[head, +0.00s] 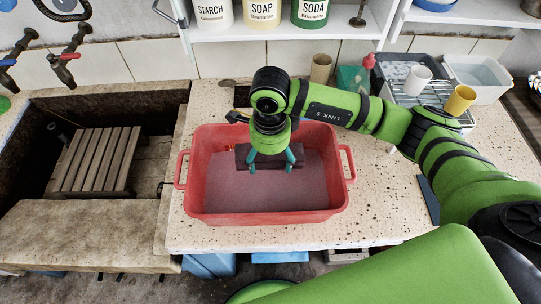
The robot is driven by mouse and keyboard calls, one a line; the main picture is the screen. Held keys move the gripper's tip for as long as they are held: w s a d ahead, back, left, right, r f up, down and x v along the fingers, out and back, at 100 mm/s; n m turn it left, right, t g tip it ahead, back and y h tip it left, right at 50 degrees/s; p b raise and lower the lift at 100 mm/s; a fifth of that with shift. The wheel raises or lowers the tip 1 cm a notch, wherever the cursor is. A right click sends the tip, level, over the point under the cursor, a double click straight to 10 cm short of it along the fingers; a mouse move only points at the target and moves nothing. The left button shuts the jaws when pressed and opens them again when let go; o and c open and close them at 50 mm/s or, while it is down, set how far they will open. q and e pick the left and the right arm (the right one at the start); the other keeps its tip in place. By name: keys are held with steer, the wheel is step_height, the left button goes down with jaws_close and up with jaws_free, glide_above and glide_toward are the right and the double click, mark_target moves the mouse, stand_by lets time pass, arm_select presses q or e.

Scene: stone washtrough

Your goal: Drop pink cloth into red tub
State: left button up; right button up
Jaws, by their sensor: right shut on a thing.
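The red tub (264,218) stands on the speckled counter, its inside showing a flat greyish-pink surface. My right gripper (271,164) points down over the tub, with its teal fingers spread to either side. It is shut on a dark maroon, flat oblong thing (269,158) between and behind the fingers, within the tub's outline. I cannot tell whether this is the pink cloth, or whether it touches the tub. No other pink cloth shows clearly. My left gripper is not in view.
A stone trough with a wooden slatted rack (96,160) lies left, below two taps (70,56). A dish rack with a white cup (418,79), a yellow cup (459,101) and a grey basin (478,76) stand at the back right. Jars line the shelf above.

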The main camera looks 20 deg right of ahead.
steer(key=o, duration=1.2)
steer(key=shift+c, duration=0.2)
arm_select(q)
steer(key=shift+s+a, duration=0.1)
arm_select(e)
steer(key=shift+r, duration=0.2)
step_height(320, 180, up, 12)
steer(key=shift+s+f, duration=0.1)
steer(key=shift+f, duration=0.1)
